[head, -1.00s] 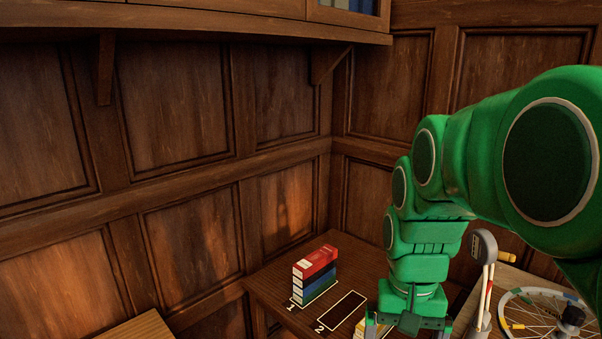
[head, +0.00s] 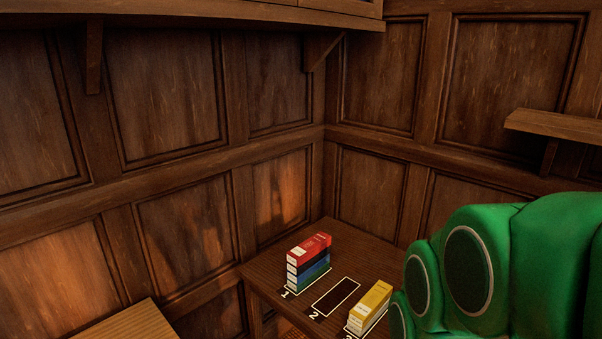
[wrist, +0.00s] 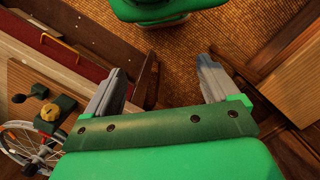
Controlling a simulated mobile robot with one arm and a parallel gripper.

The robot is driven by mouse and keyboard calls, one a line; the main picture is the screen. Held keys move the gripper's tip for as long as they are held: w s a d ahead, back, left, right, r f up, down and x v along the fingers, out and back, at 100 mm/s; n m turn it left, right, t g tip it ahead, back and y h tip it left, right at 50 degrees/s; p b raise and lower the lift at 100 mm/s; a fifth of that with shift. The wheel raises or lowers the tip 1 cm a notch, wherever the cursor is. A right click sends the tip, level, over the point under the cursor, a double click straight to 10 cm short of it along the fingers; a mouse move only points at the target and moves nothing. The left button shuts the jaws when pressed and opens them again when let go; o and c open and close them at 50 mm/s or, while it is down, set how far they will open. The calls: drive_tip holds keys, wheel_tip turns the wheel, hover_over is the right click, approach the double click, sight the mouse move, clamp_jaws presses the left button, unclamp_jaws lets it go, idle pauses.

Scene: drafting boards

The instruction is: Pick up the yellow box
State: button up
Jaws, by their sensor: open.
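The yellow box (head: 370,305) stands in the head view near the front right of the dark wooden table, at the outlined spot marked 3. It seems to rest on another box with a pale end, partly cut off by my arm and the frame edge. My gripper (wrist: 157,90) shows only in the wrist view. Its two grey fingers are spread wide with nothing between them, above a woven brown floor. The yellow box is not in the wrist view.
A stack of red, black, blue and green boxes (head: 309,262) stands on spot 1. The outlined spot 2 (head: 336,297) is empty. A wooden shelf (head: 555,124) juts from the right wall. The wrist view shows a spoked wheel (wrist: 30,145) at left and a wooden surface (wrist: 298,70) at right.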

drive_tip(key=w+a+r+m+y, duration=0.1)
drive_tip(key=w+r, duration=0.2)
drive_tip(key=w, duration=1.4)
drive_tip(key=m+g+y, duration=0.2)
drive_tip(key=m, duration=0.6)
hover_over(373, 298)
drive_tip(key=w+d, duration=0.1)
drive_tip(key=w, duration=0.1)
drive_tip(key=f, duration=2.5)
drive_tip(key=shift+s+d, duration=0.15)
drive_tip(key=shift+s, duration=0.1)
drive_tip(key=shift+d+f, duration=0.2)
drive_tip(key=shift+f, duration=0.4)
drive_tip(key=shift+w+x, duration=0.2)
drive_tip(key=shift+x, duration=1.65)
drive_tip(key=shift+w+x, duration=0.2)
drive_tip(key=shift+x, duration=1.6)
drive_tip(key=shift+f, duration=0.1)
